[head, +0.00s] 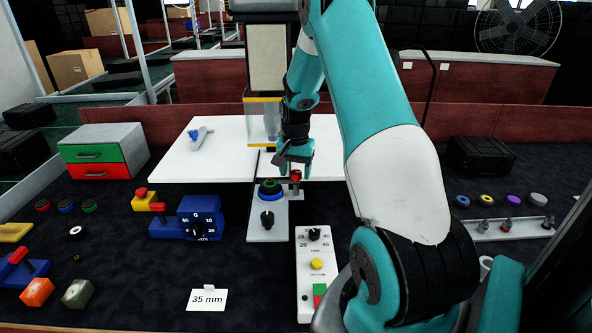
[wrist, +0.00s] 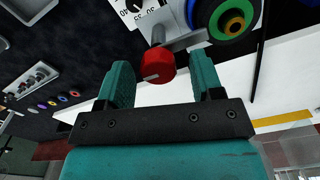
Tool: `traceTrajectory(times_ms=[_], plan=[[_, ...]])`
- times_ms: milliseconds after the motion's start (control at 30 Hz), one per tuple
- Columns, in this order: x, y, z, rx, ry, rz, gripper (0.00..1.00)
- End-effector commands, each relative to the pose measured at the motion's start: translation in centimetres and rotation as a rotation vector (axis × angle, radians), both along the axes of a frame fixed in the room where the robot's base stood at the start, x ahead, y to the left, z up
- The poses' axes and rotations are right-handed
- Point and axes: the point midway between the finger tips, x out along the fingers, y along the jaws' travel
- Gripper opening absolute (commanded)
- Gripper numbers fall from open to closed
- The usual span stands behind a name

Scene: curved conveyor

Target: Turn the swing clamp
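The swing clamp has a red knob (head: 296,176) on a metal arm, at the right side of a grey fixture plate (head: 257,228) in the head view. Beside the knob on the fixture is a stack of coloured rings (head: 269,188), also seen in the wrist view (wrist: 230,20). My gripper (head: 293,158) points down just above the knob. In the wrist view the red knob (wrist: 158,66) shows between the two teal fingers, with gaps on both sides. The gripper is open and holds nothing. The head view partly hides the fingertips.
A white control box (head: 315,285) with a dial stands in front of the fixture. A blue dial box (head: 190,222) is to the left. White boards (head: 210,165) lie behind. A "35 mm" card (head: 207,300) stands in front. Dark mat between them is clear.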

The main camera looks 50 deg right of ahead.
Motion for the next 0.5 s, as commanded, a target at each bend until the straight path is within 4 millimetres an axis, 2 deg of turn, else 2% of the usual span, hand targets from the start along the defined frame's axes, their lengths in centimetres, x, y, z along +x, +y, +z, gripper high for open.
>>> traceTrajectory(times_ms=[167,267,367,500], plan=[[0.0,0.0,0.1,0.0,0.001,-0.001,0.6],[0.0,-0.1,0.8,-0.002,-0.002,-0.001,0.6],[0.0,-0.1,2.3,-0.004,-0.004,-0.001,0.6],[0.1,-0.1,5.6,-0.005,-0.006,-0.001,0.6]])
